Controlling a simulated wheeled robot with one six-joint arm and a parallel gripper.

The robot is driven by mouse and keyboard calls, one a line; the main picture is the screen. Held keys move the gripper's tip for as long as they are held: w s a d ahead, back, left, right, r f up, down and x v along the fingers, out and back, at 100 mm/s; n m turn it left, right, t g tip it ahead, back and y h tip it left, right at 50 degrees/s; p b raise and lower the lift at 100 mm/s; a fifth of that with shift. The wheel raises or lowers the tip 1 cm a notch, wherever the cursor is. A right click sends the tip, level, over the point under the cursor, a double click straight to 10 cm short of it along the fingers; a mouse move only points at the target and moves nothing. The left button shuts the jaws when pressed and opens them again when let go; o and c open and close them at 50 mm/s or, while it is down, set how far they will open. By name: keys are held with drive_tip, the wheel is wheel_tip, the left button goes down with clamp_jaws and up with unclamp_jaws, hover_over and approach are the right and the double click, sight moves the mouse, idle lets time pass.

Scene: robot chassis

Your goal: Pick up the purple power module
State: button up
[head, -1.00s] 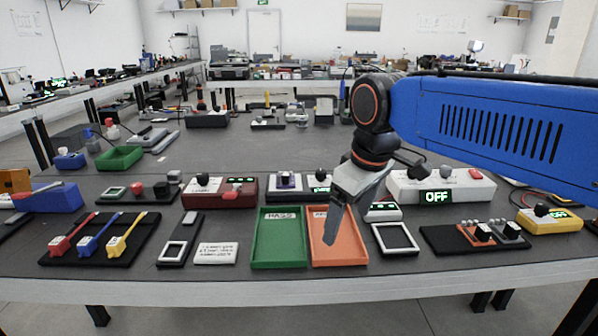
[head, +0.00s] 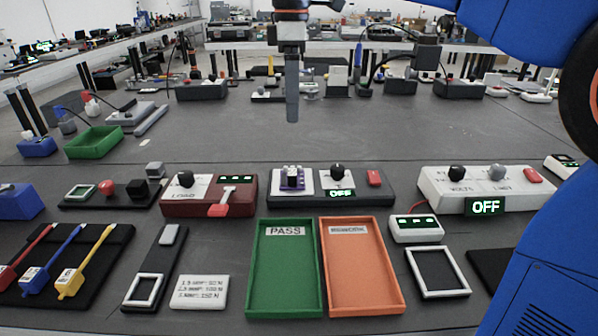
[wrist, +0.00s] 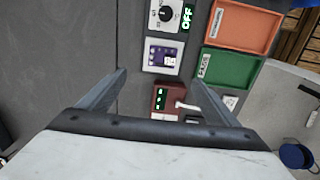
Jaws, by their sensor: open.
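The purple power module (head: 292,179) sits in the white socket at the left end of a dark tester box, behind the green tray. It also shows in the wrist view (wrist: 163,55), ahead of the jaws and between their lines. My gripper (head: 292,115) hangs above the bench, higher than the module and in line with it in the head view. In the wrist view my gripper (wrist: 160,80) has its two fingers wide apart with nothing between them.
A dial and green OFF display (head: 341,193) share the tester box. A red load box (head: 208,205) stands just left. Green PASS tray (head: 284,300) and orange tray (head: 362,300) lie in front. A white supply (head: 490,200) is at right.

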wheel_tip(320, 180, down, 12)
drive_tip(key=shift+r, duration=0.1)
drive_tip(key=shift+s+a+f, duration=0.1)
drive_tip(key=shift+s+f, duration=0.1)
drive_tip(key=shift+f, duration=1.2)
drive_tip(key=shift+s+a+f, duration=0.1)
drive_tip(key=shift+s+f, duration=0.1)
drive_tip(key=shift+f, duration=1.15)
drive_tip(key=c, duration=1.2)
drive_tip(key=shift+c, duration=0.2)
wheel_tip(320, 180, up, 10)
